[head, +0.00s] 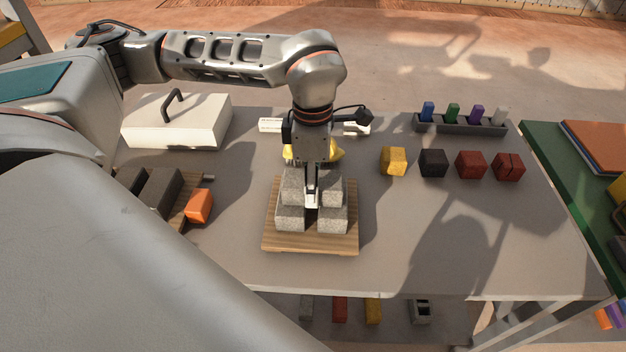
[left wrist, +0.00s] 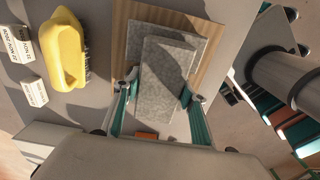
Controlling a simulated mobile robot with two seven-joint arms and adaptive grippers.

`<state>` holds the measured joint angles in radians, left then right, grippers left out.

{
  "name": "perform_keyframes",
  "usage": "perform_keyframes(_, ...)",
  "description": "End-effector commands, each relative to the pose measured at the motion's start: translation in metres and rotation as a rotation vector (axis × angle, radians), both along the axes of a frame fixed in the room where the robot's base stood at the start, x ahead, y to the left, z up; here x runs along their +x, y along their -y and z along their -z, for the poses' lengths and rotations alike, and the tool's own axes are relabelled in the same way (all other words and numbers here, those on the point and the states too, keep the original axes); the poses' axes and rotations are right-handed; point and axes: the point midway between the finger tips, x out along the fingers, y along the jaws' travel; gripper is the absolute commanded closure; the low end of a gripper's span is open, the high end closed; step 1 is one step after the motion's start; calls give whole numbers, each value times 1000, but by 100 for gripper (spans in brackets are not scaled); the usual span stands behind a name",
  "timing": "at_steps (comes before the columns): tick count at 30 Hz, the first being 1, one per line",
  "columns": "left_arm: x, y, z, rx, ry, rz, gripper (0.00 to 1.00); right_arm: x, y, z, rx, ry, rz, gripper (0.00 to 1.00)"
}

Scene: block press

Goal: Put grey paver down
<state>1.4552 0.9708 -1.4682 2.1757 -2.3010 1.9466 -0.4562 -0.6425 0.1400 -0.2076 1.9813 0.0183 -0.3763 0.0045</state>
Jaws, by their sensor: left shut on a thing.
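My left gripper (head: 311,203) points down over a wooden board (head: 310,245) in the middle of the table. In the left wrist view its two fingers (left wrist: 160,103) are shut on the sides of a grey paver (left wrist: 163,82). Other grey paver surfaces (left wrist: 165,44) show under it, turned slightly from it, above the board. In the head view, speckled grey blocks (head: 290,219) sit on the board below the gripper, with a dark gap between them. Whether the held paver touches those below cannot be told. My right gripper is not in view.
A yellow-topped brush (left wrist: 65,50) lies beside the board. An orange block (head: 199,206) and dark blocks (head: 160,189) are at left, with a white handled box (head: 178,122) behind. Yellow (head: 393,161), black (head: 433,163) and red cubes (head: 471,165) stand right. The front right table is clear.

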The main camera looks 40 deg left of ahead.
Motion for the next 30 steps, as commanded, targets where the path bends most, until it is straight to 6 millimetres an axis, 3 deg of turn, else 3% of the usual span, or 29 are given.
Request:
perform_keyframes(1,1,0,1,-1,2,0,100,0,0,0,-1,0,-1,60)
perform_keyframes(2,0,0,1,0,0,0,54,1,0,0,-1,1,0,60)
perform_keyframes(3,0,0,1,0,0,0,43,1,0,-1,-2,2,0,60)
perform_keyframes(17,0,0,-7,0,2,-1,42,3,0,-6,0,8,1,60)
perform_keyframes(20,1,0,-20,0,4,-1,42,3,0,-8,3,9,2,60)
perform_keyframes(30,1,0,-91,1,7,0,42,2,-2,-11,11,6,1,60)
